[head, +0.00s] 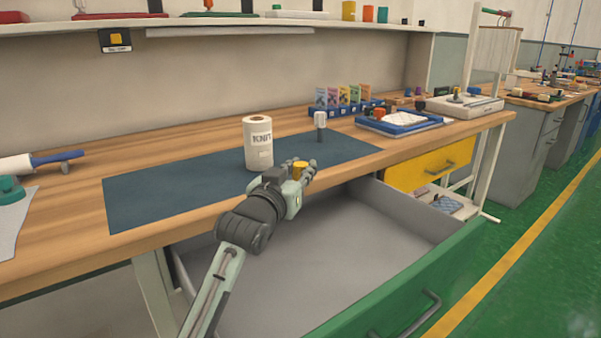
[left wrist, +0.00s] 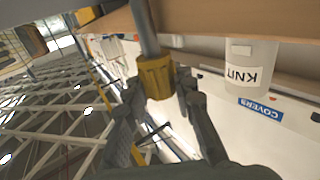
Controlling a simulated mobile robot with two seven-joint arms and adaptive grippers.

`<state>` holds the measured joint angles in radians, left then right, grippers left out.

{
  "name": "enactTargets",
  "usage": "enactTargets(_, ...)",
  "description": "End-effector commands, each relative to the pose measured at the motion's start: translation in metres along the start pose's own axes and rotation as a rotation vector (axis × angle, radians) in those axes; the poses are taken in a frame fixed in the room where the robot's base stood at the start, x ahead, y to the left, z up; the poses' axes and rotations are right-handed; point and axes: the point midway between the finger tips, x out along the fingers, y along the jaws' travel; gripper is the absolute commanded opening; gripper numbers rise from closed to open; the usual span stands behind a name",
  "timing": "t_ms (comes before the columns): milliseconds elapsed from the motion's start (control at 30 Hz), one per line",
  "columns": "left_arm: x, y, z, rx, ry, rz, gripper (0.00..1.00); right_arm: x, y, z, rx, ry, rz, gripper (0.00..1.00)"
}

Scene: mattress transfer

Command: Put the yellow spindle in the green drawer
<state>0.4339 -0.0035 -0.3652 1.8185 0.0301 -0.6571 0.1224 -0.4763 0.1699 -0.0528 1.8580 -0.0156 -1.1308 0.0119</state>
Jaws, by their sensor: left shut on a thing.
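The yellow spindle (head: 299,170) is held in my left gripper (head: 303,176), near the front edge of the worktable in the head view. In the left wrist view the shut fingers are on both sides of the yellow body of the spindle (left wrist: 157,77), and a grey shaft extends from it toward the top of the picture. The green drawer (head: 425,280) is pulled wide open below the tabletop, and its visible grey inside looks empty. The gripper appears above the drawer's back edge. My right gripper is not in view.
A white roll marked KNIT (head: 257,143) and a white-topped grey piece (head: 320,125) stand on the dark blue mat (head: 160,197). A yellow drawer (head: 415,170) is beside the green one. A blue tray (head: 400,123) lies at the right.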

Motion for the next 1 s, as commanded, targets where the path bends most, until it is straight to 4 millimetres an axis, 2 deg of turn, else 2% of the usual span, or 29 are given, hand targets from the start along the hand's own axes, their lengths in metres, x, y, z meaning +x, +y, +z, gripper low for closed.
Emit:
enactTargets(100, 0.0, 0.0, 0.007, 0.001, 0.003, 0.0, 0.0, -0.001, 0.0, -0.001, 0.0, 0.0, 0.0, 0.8)
enactTargets(600, 0.0, 0.0, 0.015, 0.0, 0.003, 0.0, 0.0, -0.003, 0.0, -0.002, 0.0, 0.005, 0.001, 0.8)
enactTargets(633, 0.0, 0.0, 0.016, 0.0, 0.002, 0.0, 0.25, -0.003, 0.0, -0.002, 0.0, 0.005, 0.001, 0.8)
enactTargets(800, 0.0, 0.0, 0.016, 0.0, 0.002, 0.0, 0.45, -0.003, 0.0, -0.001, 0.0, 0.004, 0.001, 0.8)
enactTargets(1000, 0.0, 0.0, 0.015, 0.0, 0.002, 0.0, 0.45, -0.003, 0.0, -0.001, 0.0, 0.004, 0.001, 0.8)
